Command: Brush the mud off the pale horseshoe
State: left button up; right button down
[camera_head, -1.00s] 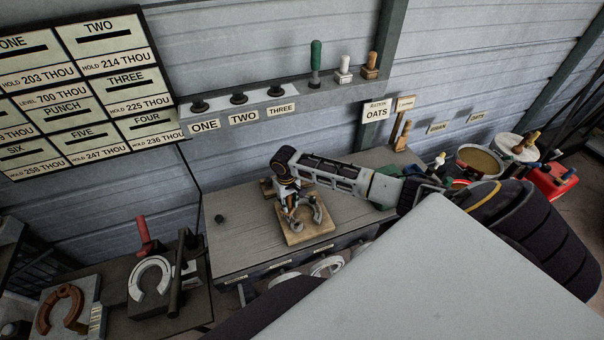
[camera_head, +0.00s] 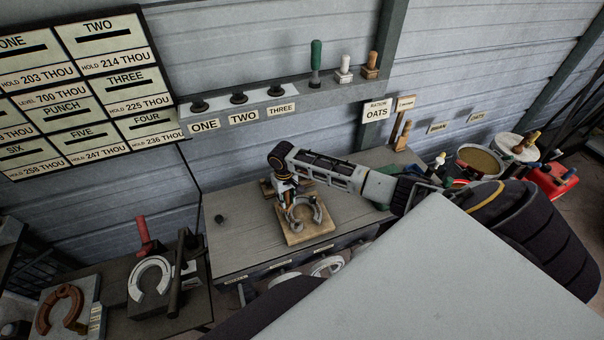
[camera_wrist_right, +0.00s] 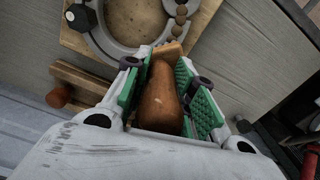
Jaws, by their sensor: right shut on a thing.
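A pale grey horseshoe (camera_head: 320,211) lies on a square wooden board (camera_head: 294,239) on the grey bench. My right gripper (camera_head: 290,208) is over the left side of the board. In the wrist view its green pads (camera_wrist_right: 170,95) are shut on a brown wooden handle (camera_wrist_right: 160,103), probably the brush's. Its far end is close to the horseshoe's lower edge; I cannot tell whether they touch. Bristles are hidden. My left gripper is not in view.
A wooden bar with a dark knob (camera_wrist_right: 58,96) lies beside the board. Another pale horseshoe (camera_head: 150,280) and a rusty one (camera_head: 58,312) are on the left bench. Handled tools (camera_head: 316,62) stand on the wall shelf. The bench left of the board is mostly clear.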

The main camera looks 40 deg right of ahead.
aim_at(291, 218)
dwell(0.3)
jog(key=shift+s+a+f+p, duration=0.1)
jog(key=shift+s+a+p, duration=0.05)
jog(key=shift+s, duration=0.45)
jog(key=shift+s+a+p, duration=0.15)
jog(key=shift+s, duration=0.45)
jog(key=shift+s, duration=0.2)
jog(key=shift+s+a, duration=0.15)
jog(key=shift+s, duration=0.35)
jog(key=shift+s+a, duration=0.15)
jog(key=shift+s, duration=0.35)
jog(key=shift+w, duration=0.15)
jog(key=shift+w+d, duration=0.15)
jog(key=shift+w, duration=0.4)
jog(key=shift+w+d, duration=0.15)
jog(key=shift+w, duration=0.4)
jog(key=shift+w, duration=0.1)
